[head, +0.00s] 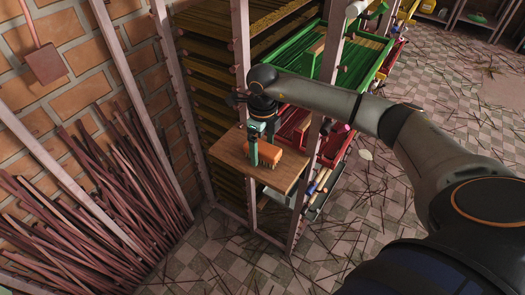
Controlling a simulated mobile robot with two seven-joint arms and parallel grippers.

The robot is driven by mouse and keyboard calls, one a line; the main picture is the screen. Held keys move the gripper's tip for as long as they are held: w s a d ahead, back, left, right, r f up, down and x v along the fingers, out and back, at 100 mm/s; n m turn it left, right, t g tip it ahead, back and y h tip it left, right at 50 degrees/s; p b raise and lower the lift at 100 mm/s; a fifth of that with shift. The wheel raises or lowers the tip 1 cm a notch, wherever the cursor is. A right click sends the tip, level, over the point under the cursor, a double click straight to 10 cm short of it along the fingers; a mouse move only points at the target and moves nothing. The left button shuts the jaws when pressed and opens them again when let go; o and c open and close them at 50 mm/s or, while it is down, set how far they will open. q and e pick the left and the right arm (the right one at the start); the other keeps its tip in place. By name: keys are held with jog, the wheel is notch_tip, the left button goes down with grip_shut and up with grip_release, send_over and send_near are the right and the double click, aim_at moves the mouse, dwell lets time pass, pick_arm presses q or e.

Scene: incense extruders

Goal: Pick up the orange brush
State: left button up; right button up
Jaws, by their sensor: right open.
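The orange brush (269,155) lies bristles down on a small brown wooden board (232,155) that juts from the front of the shelf rack. My right gripper (257,160) reaches down over the board from the right. Its fingers are open at the left end of the brush. One teal finger overlaps the brush's left end in the picture; the picture does not show whether it touches. My left gripper is not in view.
The shelf rack (243,60) has upright posts close to the gripper. Green (345,70) and red (335,150) trays stand behind my right arm. Many thin sticks (75,220) lean on the brick wall at left.

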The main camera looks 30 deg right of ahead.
aim_at(263, 146)
grip_shut()
dwell(0.6)
jog(key=shift+r, duration=0.15)
jog(key=shift+r, duration=0.3)
notch_tip(263, 146, up, 2)
jog(key=shift+r, duration=0.1)
jog(key=s+r+b, duration=0.2)
jog(key=s+r, duration=0.8)
jog(key=s, duration=0.4)
jog(key=shift+d, duration=0.35)
